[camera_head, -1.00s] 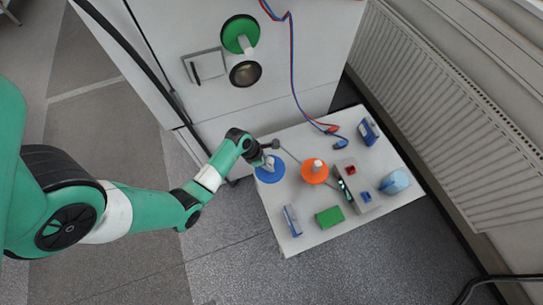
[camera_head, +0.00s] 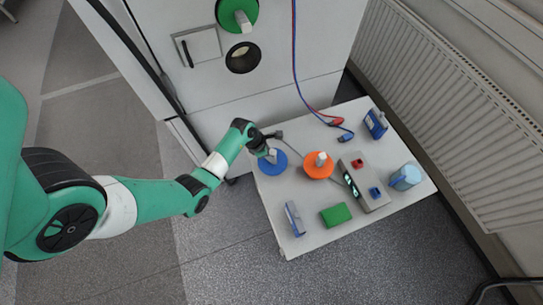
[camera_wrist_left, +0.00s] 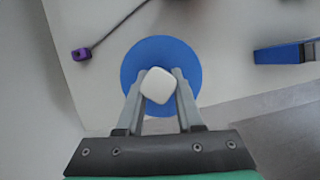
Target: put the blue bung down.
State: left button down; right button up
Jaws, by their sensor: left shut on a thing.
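The blue bung (camera_head: 265,168) is a flat blue disc with a white square handle, at the left side of the white table (camera_head: 300,243). My left gripper (camera_head: 269,153) is shut on the handle. In the left wrist view its two fingers (camera_wrist_left: 160,88) press the white handle from both sides, with the blue disc (camera_wrist_left: 160,48) beneath. I cannot tell whether the disc touches the table. My right gripper is out of view.
An orange bung (camera_head: 316,170) stands just right of the blue one. A grey device (camera_head: 369,196), a green block (camera_head: 336,215), blue items (camera_head: 295,218) and a light-blue cylinder (camera_head: 405,177) share the table. The cabinet has an open round hole (camera_head: 243,57) and a green bung (camera_head: 232,14).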

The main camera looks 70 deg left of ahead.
pick_arm(q)
jog(key=shift+f, duration=0.15)
jog(key=c, duration=0.6)
grip_release()
jog(key=shift+o, duration=0.2)
jog(key=p+v, duration=0.4)
jog(key=v, duration=0.8)
jog(key=shift+r, duration=0.25)
